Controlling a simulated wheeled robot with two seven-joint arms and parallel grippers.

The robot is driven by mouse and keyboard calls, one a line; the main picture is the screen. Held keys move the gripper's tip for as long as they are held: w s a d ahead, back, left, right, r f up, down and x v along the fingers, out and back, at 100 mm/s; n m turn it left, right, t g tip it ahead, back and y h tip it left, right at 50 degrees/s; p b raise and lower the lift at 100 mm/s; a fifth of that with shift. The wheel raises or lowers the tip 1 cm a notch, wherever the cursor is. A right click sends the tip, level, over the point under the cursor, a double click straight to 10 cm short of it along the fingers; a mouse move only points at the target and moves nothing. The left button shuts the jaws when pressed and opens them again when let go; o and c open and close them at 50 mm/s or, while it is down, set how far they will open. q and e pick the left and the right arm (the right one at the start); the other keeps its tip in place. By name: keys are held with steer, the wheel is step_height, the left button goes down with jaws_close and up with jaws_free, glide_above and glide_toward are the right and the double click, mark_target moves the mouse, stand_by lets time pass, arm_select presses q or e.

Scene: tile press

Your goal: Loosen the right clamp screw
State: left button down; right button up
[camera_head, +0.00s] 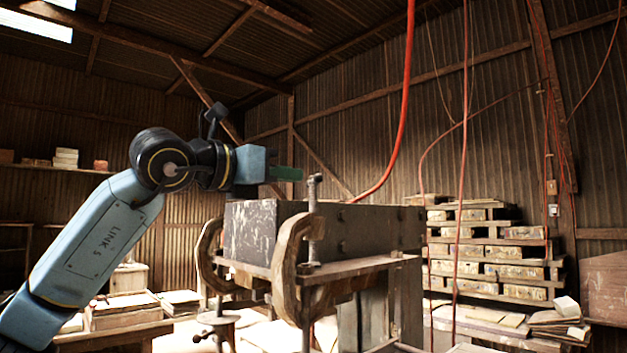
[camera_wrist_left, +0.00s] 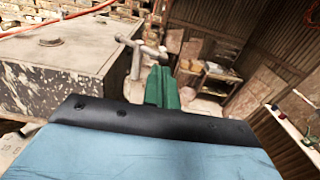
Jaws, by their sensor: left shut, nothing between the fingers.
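The right clamp (camera_head: 287,262) is a worn C-shaped clamp on the front of the dark press block (camera_head: 375,228). Its upright grey screw (camera_head: 314,193) has a small crossbar at the top, which stands above the block's top edge. My left gripper (camera_head: 300,174) has green fingers, shut and empty, just left of the screw's top. In the left wrist view the closed fingers (camera_wrist_left: 161,75) point at the screw's crossbar (camera_wrist_left: 141,45), close to its right end. I cannot tell whether they touch it. My right gripper is not in view.
A second clamp (camera_head: 207,262) grips the block's left side. A red hose (camera_head: 401,110) hangs above the block, and thinner cables hang to its right. Stacked pallets (camera_head: 487,250) stand at the right. A bench (camera_head: 120,318) with boards is at the lower left.

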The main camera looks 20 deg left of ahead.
arm_select(q)
steer(key=p+x, duration=0.2)
steer(key=x, duration=0.3)
steer(key=shift+w, duration=0.3)
stand_by(0.9)
steer(key=shift+f, duration=0.1)
steer(key=b+v, duration=0.4)
steer(key=v, duration=0.7)
steer(key=shift+b, duration=0.35)
